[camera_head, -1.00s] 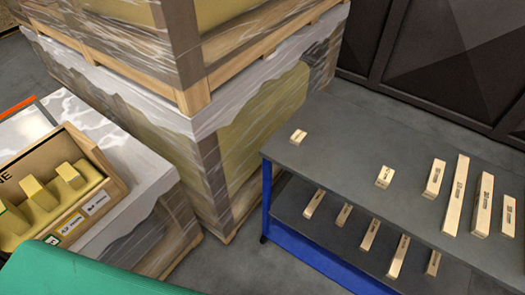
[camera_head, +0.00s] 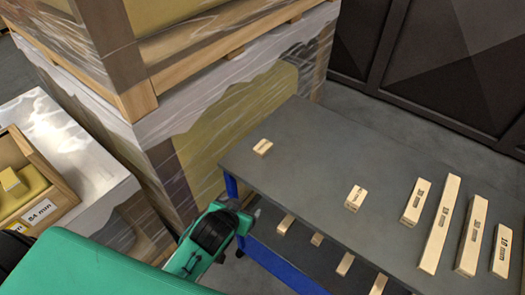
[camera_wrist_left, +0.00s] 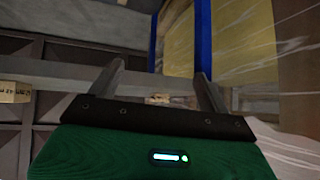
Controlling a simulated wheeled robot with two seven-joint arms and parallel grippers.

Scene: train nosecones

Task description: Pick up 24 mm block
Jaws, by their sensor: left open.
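Several pale wooden blocks with dark printed labels lie on the grey top of a blue-framed cart (camera_head: 300,190). The labels are too small to read, so I cannot tell which is the 24 mm block. The smallest block (camera_head: 263,147) lies alone near the cart's far left corner; a slightly larger block (camera_head: 355,198) lies to its right. My left gripper (camera_head: 248,212) is at the cart's left edge, below the smallest block. In the left wrist view its two fingers (camera_wrist_left: 160,85) are apart and empty, with a small block (camera_wrist_left: 158,99) seen between them.
Wrapped pallets (camera_head: 225,120) rise behind and left of the cart. A wooden box (camera_head: 45,190) with yellow foam is at the far left.

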